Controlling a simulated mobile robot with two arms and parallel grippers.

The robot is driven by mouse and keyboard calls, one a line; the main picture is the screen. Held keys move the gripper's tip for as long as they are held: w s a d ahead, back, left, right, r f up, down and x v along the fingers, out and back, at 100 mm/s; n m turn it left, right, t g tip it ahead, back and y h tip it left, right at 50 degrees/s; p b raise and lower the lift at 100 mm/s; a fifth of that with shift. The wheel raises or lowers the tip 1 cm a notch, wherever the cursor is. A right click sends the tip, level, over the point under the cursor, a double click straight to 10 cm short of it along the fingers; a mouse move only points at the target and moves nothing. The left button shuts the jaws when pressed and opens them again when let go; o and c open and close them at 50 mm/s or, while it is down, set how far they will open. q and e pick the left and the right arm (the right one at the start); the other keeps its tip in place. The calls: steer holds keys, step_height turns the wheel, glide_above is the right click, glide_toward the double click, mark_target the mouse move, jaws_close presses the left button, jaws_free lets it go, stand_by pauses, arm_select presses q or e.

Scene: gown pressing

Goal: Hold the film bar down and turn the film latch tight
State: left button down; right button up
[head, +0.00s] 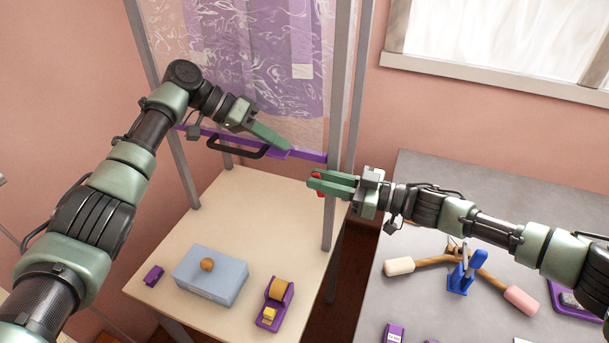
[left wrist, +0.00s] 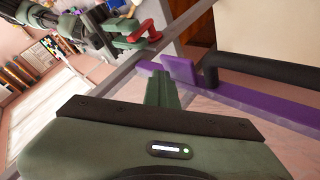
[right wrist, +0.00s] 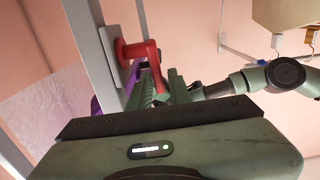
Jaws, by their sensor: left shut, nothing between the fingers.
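The purple film bar (head: 312,157) runs along the bottom of the hanging film, with a black handle (head: 237,152) on its front. My left gripper (head: 289,147) is shut and empty, its fingertips at the bar's top near its right end; the left wrist view shows the fingers (left wrist: 160,88) beside a purple block on the bar (left wrist: 180,70). The red film latch (right wrist: 134,50) is on the grey upright post. My right gripper (head: 312,181) is at the latch, its fingers on either side of the red lever. Whether they grip it is unclear.
A beige table (head: 215,225) below holds a blue-grey box (head: 211,275), a purple tape dispenser (head: 275,303) and a small purple item (head: 153,275). A grey table (head: 425,180) at right holds wooden-handled tools and a blue stand (head: 461,278). Grey posts (head: 340,120) frame the film.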

steer(key=shift+x, duration=2.05)
jaws_close()
steer(key=shift+s, duration=0.1)
steer(key=shift+s+d+r+t+y, duration=0.1)
steer(key=shift+d+r+t+y, duration=0.1)
steer(key=shift+y, duration=0.5)
steer(key=shift+s+d+r+t+y, duration=0.15)
steer(key=shift+d+r+t+y, duration=0.1)
steer(key=shift+y, duration=0.45)
jaws_free()
steer(key=shift+s, duration=0.1)
steer(key=shift+d, duration=0.1)
